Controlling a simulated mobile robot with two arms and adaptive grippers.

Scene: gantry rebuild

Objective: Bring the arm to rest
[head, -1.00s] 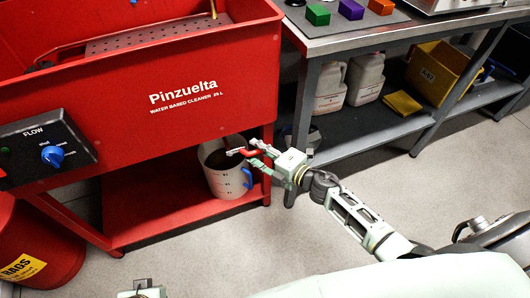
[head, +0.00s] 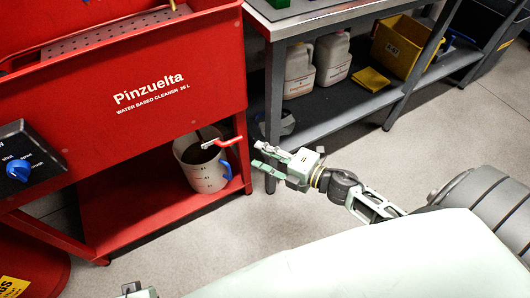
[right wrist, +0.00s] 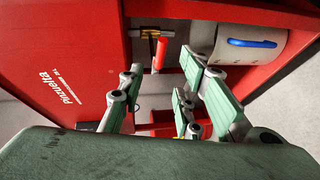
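My right arm reaches in from the right in the head view. Its gripper (head: 263,155) is open and empty, a little right of the red valve handle (head: 229,142) and apart from it. In the right wrist view the spread fingers (right wrist: 172,95) have nothing between them, and the red handle (right wrist: 159,54) on its brass fitting lies beyond them. A small pale part of my left arm (head: 137,291) shows at the bottom edge of the head view; its fingers cannot be made out.
A jug (head: 205,174) with dark contents and a blue handle stands on the lower shelf of the red parts washer (head: 150,120). A metal workbench (head: 330,15) stands right of it, with white bottles (head: 300,70) and a yellow bin (head: 400,42) below. Floor around my gripper is clear.

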